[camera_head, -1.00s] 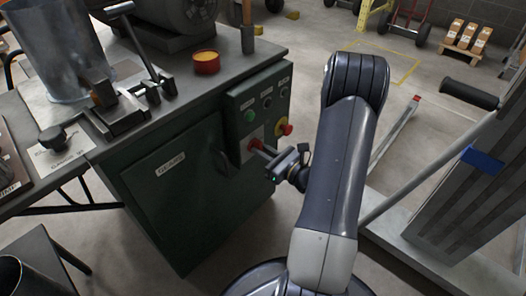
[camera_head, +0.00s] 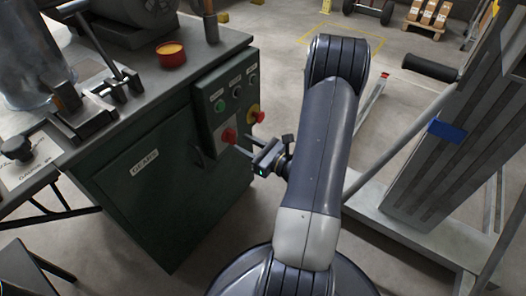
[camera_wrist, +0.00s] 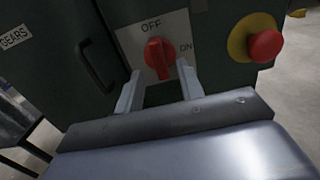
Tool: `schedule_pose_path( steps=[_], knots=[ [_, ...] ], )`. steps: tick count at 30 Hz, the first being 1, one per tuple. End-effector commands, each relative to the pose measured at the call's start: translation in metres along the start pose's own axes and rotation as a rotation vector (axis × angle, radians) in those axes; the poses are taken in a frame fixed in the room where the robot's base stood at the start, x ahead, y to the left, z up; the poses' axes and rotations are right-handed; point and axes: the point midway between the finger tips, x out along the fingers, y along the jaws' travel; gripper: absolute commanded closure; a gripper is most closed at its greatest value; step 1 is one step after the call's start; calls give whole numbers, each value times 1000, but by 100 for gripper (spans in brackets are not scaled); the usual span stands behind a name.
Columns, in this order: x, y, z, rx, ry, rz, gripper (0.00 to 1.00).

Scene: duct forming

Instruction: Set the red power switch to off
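The red power switch (camera_wrist: 159,58) is a rotary knob on a white plate, with OFF printed above it and ON to its right. Its raised grip stands nearly upright, its top end toward OFF. In the head view the switch (camera_head: 229,136) is on the front of the green cabinet. My gripper (camera_wrist: 160,88) is open and empty. Its two fingers stand apart below the knob in the wrist view, one to each side. In the head view my gripper (camera_head: 246,151) is just right of the switch, with a small gap between.
A red emergency button (camera_wrist: 265,46) on a yellow base is right of the switch. The green cabinet (camera_head: 165,200) has a door handle left of it. A red tin (camera_head: 171,54) sits on top. A grey slotted column (camera_head: 440,150) stands to the right.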

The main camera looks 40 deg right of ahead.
Motion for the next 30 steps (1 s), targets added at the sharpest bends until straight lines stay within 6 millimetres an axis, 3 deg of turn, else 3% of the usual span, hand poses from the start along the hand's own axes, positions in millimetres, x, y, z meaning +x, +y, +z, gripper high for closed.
schedule_pose_path(
  steps=[6, 13, 30],
  knots=[
    [-37, -1, 1, 1, 1, -6, 64],
    [-63, -1, 0, 1, 1, -3, 64],
    [-73, 0, 0, 0, 0, 0, 64]
  ],
)
